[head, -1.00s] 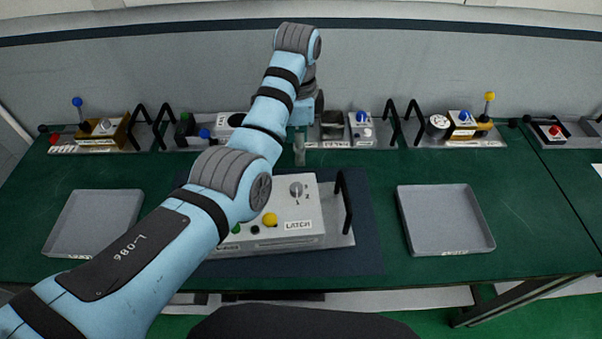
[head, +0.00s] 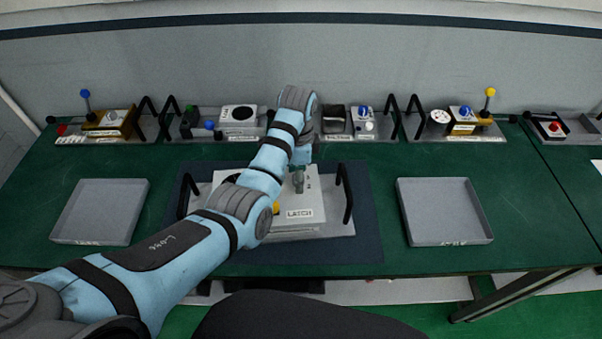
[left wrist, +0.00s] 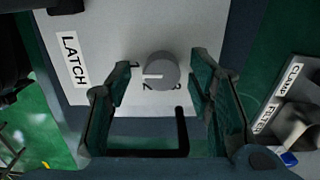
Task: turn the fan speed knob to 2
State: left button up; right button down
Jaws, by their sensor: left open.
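A round grey knob (left wrist: 161,70) with a white pointer mark sits on a pale panel (left wrist: 105,40) labelled LATCH. In the left wrist view the pointer aims left, and partly hidden numerals lie just below the knob. My left gripper (left wrist: 164,80) is open, with one green finger on each side of the knob and gaps visible. In the head view the gripper (head: 299,180) is above the right part of the panel (head: 315,205) and hides the knob. Whether the fingers reach down to knob height is unclear. My right gripper is not in view.
A black handle (head: 346,192) stands right of the panel. The forearm covers much of the panel's left side. Grey trays lie at left (head: 100,212) and right (head: 445,212). Several control modules line the back, including one labelled CLAMP (left wrist: 295,82).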

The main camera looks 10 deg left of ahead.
pick_arm(q)
jog(key=shift+w+f, duration=0.1)
jog(key=shift+w, duration=0.05)
jog(key=c, duration=0.6)
grip_shut()
jog(key=shift+n, duration=0.5)
jog(key=n, duration=1)
jog(key=shift+n, duration=0.4)
